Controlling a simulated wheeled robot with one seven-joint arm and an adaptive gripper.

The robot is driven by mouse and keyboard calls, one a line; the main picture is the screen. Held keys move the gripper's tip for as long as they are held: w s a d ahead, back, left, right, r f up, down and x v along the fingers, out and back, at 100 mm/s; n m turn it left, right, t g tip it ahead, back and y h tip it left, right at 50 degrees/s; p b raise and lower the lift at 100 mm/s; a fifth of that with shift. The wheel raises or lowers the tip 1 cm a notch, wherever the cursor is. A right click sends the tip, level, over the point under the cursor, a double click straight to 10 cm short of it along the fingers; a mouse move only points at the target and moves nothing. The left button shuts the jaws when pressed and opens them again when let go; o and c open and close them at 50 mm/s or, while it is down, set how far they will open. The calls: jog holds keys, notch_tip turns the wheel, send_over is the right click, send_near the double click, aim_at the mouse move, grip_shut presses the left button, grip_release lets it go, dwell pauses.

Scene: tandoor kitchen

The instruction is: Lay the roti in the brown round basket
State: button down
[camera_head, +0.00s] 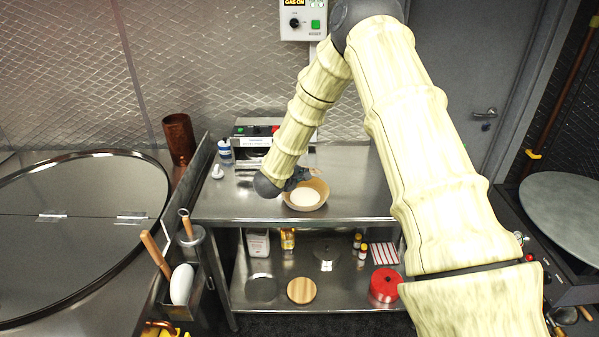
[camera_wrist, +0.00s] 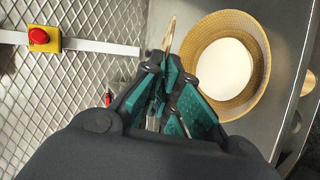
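The brown round basket (camera_head: 323,187) stands on the steel counter with a flat white disc (camera_head: 302,197) inside it. In the wrist view the basket (camera_wrist: 262,72) is to the right of my gripper, and the white disc (camera_wrist: 226,68) shows in its middle. My gripper (camera_wrist: 168,72) has its teal-padded fingers close together around a thin tan piece, seen edge-on, which looks like the roti (camera_wrist: 169,36). It sticks out past the fingertips, clear of the basket in that picture. In the head view my gripper (camera_head: 297,178) is at the basket's upper left edge, partly hidden by my wrist.
A steel appliance (camera_head: 246,143) stands at the back of the counter, with a blue-white bottle (camera_head: 225,151) at its left. The lower shelf holds a red pot (camera_head: 385,284) and a wooden disc (camera_head: 301,290). Counter right of the basket is clear.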

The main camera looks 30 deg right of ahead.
notch_tip(320, 180, down, 6)
jog(key=shift+r+b, duration=0.2)
jog(key=shift+b, duration=0.6)
jog(key=shift+f, duration=0.1)
jog(key=c, duration=1.6)
grip_release()
jog(key=shift+o, duration=0.2)
